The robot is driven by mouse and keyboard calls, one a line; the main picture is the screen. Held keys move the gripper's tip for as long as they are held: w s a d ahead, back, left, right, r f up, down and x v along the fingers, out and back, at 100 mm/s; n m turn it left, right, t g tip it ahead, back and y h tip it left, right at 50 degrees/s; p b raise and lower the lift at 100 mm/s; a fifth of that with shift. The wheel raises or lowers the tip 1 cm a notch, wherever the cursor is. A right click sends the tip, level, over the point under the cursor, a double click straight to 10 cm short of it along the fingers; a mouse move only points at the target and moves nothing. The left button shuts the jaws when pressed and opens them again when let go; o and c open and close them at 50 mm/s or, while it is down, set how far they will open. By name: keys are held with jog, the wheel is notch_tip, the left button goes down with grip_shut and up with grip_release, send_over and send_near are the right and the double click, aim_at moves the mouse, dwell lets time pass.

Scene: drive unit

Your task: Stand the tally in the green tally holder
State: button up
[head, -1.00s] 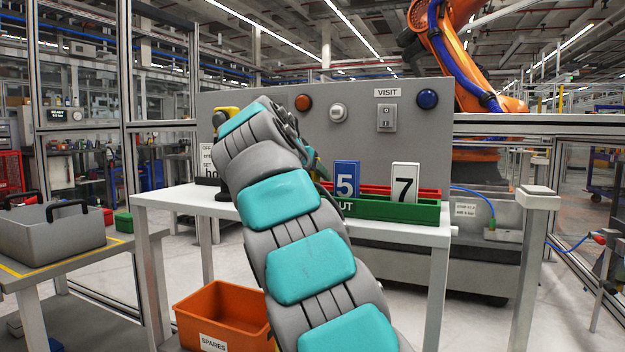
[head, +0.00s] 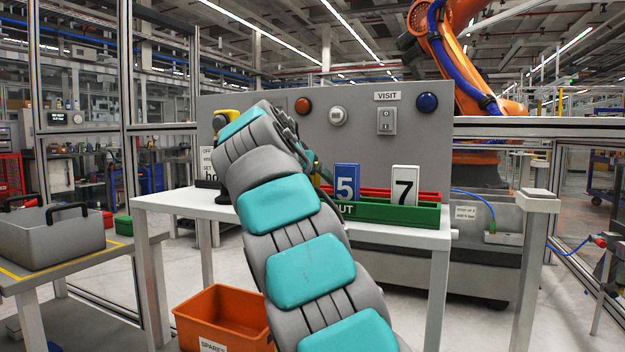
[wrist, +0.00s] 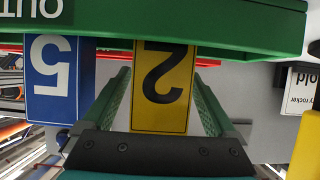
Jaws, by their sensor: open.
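The wrist view looks upside down. In it a yellow tally (wrist: 162,112) with a black 2 is between the two fingers of my gripper (wrist: 161,82), which is open around it. The tally's foot end meets the edge of the green tally holder (wrist: 200,30); whether it is seated inside is hidden. The green holder also shows in the head view (head: 395,213), marked OUT, at the front of the white table. My arm hides the yellow tally and most of the gripper there.
A blue tally 5 (head: 346,184) and a white tally 7 (head: 405,184) stand upright at the holders. A red holder (head: 430,196) lies behind the green one. A grey panel (head: 355,150) with buttons rises behind. An orange bin (head: 225,320) is below.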

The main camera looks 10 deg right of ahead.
jog(key=v, duration=1.2)
jog(key=shift+r, duration=0.1)
jog(key=shift+c, duration=0.4)
dwell(0.9)
